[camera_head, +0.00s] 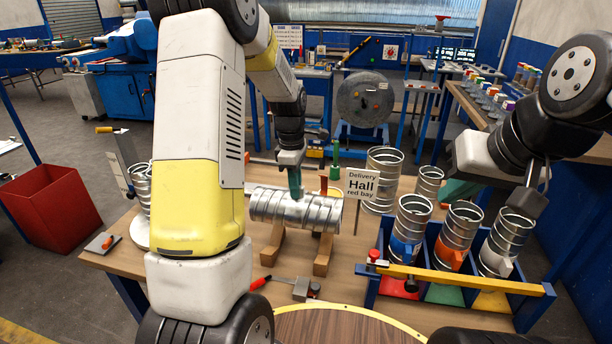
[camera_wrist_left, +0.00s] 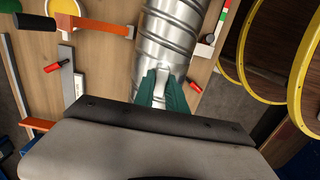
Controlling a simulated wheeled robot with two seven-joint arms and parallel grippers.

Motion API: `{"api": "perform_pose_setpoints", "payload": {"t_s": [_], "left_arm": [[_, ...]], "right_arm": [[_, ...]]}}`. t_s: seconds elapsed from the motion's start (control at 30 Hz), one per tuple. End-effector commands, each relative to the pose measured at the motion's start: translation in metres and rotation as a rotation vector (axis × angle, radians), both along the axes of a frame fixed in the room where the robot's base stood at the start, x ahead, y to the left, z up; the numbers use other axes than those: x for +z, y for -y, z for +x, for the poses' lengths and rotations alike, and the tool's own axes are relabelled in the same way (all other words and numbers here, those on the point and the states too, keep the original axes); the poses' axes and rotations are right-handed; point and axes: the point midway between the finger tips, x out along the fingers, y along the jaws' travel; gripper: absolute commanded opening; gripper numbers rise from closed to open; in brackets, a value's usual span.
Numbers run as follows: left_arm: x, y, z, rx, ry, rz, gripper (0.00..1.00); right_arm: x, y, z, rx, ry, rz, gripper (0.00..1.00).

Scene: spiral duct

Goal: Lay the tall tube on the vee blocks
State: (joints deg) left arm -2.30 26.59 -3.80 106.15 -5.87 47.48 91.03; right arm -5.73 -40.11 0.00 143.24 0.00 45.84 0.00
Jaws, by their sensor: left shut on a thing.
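A ribbed metal tube (camera_head: 292,208) lies level across the wooden vee blocks (camera_head: 323,255), left of the sign. The second block (camera_head: 271,246) is under its left part. My left gripper (camera_head: 295,193) reaches down from above with green fingers on the tube. In the left wrist view, the fingers (camera_wrist_left: 165,95) are shut on the tube (camera_wrist_left: 176,38) at a pale tab on its side. Whether the tube rests fully in both vees is hard to see. My right gripper (camera_head: 528,200) hangs above the blue rack at right, close to the rightmost tube; its finger gap is unclear.
A blue rack (camera_head: 370,290) at right holds three upright tubes with coloured handles. Other metal tubes (camera_head: 384,180) stand behind it. A sign (camera_head: 361,186) reads "Delivery Hall red bay". A red bin (camera_head: 52,207) stands on the floor at left. Tools (camera_head: 300,287) lie on the front bench.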

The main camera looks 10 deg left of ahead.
Motion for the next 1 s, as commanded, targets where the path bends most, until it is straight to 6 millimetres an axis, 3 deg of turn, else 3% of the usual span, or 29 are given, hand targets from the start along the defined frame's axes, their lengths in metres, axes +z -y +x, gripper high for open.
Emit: {"api": "perform_pose_setpoints", "payload": {"t_s": [0.5,1.0], "left_arm": [[-0.043,0.0,0.0,-0.001,0.0,0.0,0.0],[-0.048,0.0,0.0,-0.001,0.001,0.0,0.0]], "right_arm": [[0.0,0.0,0.0,0.0,0.0,0.0,0.0],[0.0,0.0,0.0,0.0,0.0,0.0,0.0]]}}
